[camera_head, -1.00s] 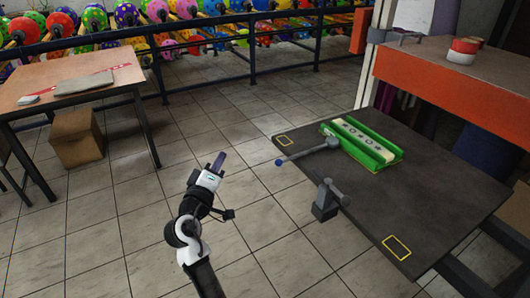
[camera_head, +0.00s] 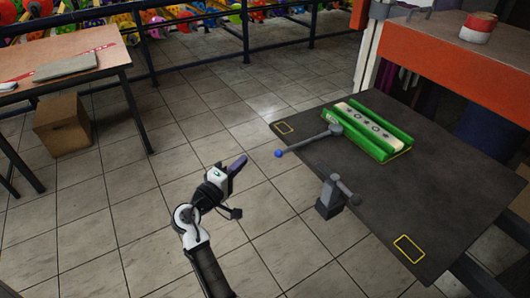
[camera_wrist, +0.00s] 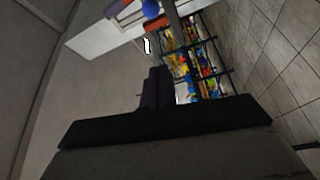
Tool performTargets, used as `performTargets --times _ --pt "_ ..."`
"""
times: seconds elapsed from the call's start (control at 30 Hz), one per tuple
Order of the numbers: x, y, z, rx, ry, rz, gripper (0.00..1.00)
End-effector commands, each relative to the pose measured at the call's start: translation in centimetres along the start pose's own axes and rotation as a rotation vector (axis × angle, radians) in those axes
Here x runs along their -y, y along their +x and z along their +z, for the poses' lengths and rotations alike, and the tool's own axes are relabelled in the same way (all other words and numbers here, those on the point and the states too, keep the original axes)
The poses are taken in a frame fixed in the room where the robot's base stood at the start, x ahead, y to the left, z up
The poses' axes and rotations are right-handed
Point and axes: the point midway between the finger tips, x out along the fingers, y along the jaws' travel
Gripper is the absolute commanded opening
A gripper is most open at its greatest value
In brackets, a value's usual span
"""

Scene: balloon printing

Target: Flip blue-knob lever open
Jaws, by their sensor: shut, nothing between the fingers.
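The lever's blue knob (camera_head: 278,153) is at the left end of a grey rod (camera_head: 305,144), which reaches out over the left edge of the dark table (camera_head: 440,205). The rod runs to a grey pivot beside the green fixture (camera_head: 358,142). My gripper (camera_head: 239,162) is left of the knob and apart from it, with its dark fingers pointing up and right. The fingers are together and hold nothing. In the wrist view the closed fingers (camera_wrist: 156,88) show at the middle, and a blue round shape, apparently the knob (camera_wrist: 150,8), is at the top edge.
A grey clamp-like post (camera_head: 330,196) stands at the table's near left edge. An orange-edged bench (camera_head: 450,65) with a red and white can (camera_head: 478,27) is behind. A wooden table (camera_head: 70,62) and a cardboard box (camera_head: 62,124) are at left. Tiled floor between is clear.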

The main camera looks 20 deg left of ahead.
Motion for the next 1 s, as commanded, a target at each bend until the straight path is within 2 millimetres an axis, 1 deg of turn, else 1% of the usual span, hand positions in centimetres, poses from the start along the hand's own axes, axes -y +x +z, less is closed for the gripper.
performTargets --times 0.17,0.27,0.5,0.6,0.67,0.8,1.0 --pt "-0.2 1.5 -0.1 0.001 0.0 0.0 0.0" --pt "-0.3 3.2 0.0 0.003 -0.001 0.0 0.0" --pt "-0.4 8.5 0.0 0.003 0.0 0.0 0.0" --pt "-0.3 10.4 0.1 0.002 0.0 -0.001 0.0" --pt "-0.1 9.6 1.2 0.0 -0.001 -0.003 0.0" --pt "-0.1 9.1 2.7 0.0 0.0 -0.002 0.0" --pt "-0.1 8.7 3.7 -0.001 0.001 0.0 0.0"
